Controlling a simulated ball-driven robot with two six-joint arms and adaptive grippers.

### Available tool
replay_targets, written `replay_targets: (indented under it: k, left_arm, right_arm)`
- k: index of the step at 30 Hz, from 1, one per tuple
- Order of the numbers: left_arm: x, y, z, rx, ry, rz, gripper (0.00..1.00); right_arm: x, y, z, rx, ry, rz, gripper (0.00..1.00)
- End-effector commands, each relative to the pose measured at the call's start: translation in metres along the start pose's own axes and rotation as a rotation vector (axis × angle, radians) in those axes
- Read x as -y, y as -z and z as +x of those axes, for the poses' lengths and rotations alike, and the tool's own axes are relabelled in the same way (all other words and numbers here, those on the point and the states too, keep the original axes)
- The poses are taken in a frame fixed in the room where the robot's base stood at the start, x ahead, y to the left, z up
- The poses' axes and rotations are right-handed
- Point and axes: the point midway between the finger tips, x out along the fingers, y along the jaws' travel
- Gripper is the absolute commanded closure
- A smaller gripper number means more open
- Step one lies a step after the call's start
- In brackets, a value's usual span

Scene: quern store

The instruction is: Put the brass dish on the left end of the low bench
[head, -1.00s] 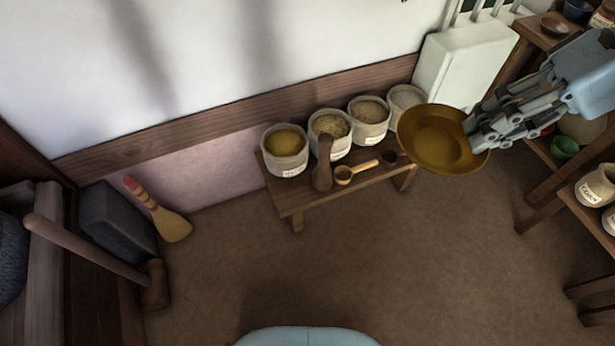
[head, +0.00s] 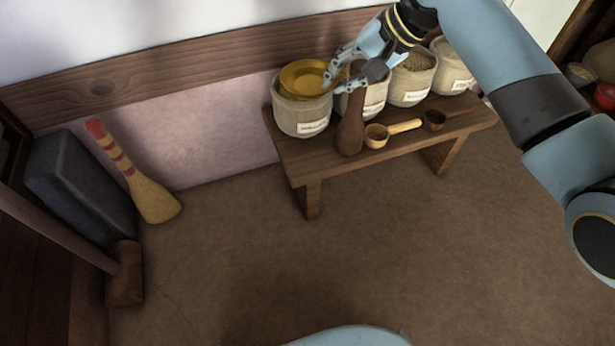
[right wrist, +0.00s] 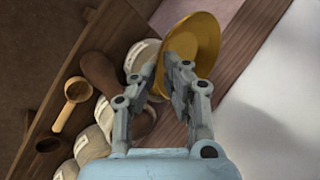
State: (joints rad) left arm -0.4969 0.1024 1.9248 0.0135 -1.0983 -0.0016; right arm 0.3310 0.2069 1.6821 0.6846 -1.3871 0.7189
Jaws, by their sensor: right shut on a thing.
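The low bench (head: 308,158) stands against the wall. The brass dish (head: 304,77) is round, shallow and golden. In the head view it overlaps the mouth of the leftmost sack (head: 302,118); I cannot tell whether it touches it. My right gripper (head: 334,80) is shut on the dish's right rim. In the right wrist view the dish (right wrist: 195,42) sits tilted between the fingers (right wrist: 176,75). My left gripper is not in view.
A brush (head: 140,180), a dark block (head: 80,185) and a mallet (head: 122,275) are at left. The floor before the bench is clear.

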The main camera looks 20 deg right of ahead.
Motion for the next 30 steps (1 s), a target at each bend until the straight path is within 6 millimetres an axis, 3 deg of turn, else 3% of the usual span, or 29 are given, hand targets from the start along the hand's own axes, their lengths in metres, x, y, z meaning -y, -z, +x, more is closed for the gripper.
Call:
replay_targets:
  k: [1, 11, 19, 30]
  left_arm:
    - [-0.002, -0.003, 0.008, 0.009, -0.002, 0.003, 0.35]
    - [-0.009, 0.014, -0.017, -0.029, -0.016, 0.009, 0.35]
    - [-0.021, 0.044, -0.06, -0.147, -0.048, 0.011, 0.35]
    - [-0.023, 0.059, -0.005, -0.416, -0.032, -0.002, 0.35]
  right_arm:
    - [-0.016, 0.002, 0.026, -0.004, -0.006, 0.025, 1.0]
    - [-0.04, 0.013, 0.07, -0.037, -0.011, 0.069, 1.0]
    - [-0.077, 0.011, 0.119, -0.034, -0.013, 0.069, 1.0]
    - [-0.098, 0.011, 0.148, -0.036, -0.01, 0.067, 1.0]
